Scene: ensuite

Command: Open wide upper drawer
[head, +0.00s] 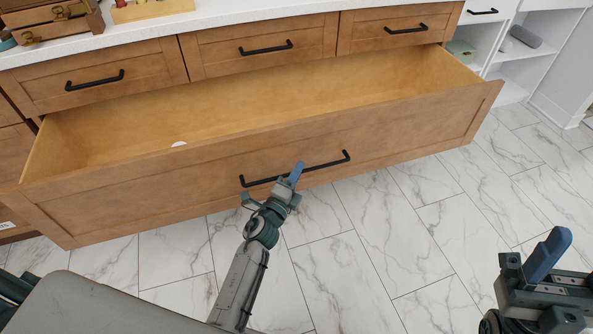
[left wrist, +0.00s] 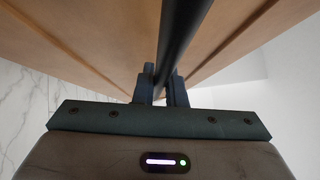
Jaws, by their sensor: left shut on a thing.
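The wide upper drawer (head: 370,127) is a wooden drawer pulled far out of the cabinet, with its inside showing. Its black bar handle (head: 328,163) runs across the middle of the front. In the left wrist view the handle bar (left wrist: 180,38) passes between the two fingers (left wrist: 163,85). My right gripper (head: 548,262) is at the lower right, away from the drawer; the gap between its fingers cannot be made out.
Three small closed drawers with black handles, one being the middle one (head: 262,48), sit above under a white counter (head: 235,14). A small white object (head: 179,144) shows inside the open drawer. White shelves (head: 515,55) stand at the right. The marble floor (head: 400,230) in front is clear.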

